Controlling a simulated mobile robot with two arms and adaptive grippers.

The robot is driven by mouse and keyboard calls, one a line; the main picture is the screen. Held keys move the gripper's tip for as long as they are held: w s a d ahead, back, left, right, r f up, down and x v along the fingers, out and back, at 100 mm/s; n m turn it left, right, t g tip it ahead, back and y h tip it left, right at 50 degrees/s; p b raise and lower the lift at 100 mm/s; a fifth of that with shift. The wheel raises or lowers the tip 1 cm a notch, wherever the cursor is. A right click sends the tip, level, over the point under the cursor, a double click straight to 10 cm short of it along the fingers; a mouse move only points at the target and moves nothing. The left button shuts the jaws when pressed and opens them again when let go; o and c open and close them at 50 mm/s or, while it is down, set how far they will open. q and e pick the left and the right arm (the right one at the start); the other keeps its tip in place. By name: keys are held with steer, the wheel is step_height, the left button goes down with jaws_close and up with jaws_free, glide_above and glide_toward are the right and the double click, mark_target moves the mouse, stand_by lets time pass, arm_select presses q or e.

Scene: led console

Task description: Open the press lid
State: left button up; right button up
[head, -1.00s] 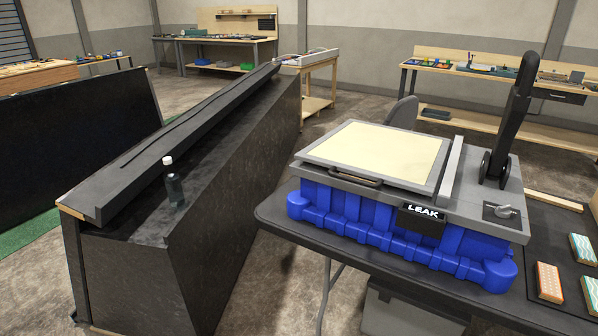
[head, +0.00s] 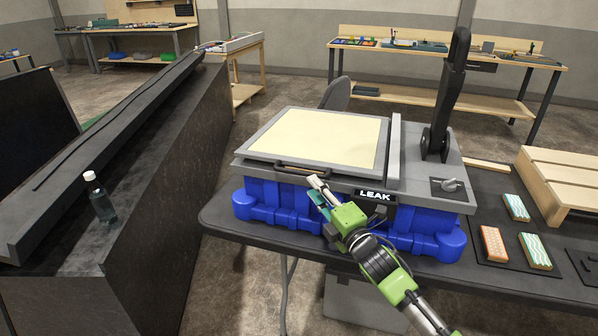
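The press (head: 452,195) is a grey-topped machine on a blue base on the table. Its lid (head: 318,138), a cream panel in a grey frame, lies flat and looks shut. A dark handle (head: 288,168) runs along the lid's front edge. My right gripper (head: 317,190), on a green and black arm from the lower right, is at the press front, just below and in front of the handle's right end. I cannot tell whether it touches the handle or how far its fingers are apart. My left gripper is not in view.
A tall black lever arm (head: 449,95) stands right of the lid, and a knob (head: 449,185) sits on the press's right corner. Several small patterned blocks and a wooden pallet (head: 565,170) lie to the right. A dark counter with a bottle (head: 101,203) stands at left.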

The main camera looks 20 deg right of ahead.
mark_target(303, 175)
steer(key=x, duration=0.8)
steer(key=shift+w+p, duration=0.15)
steer(key=shift+p, duration=0.15)
jaws_close()
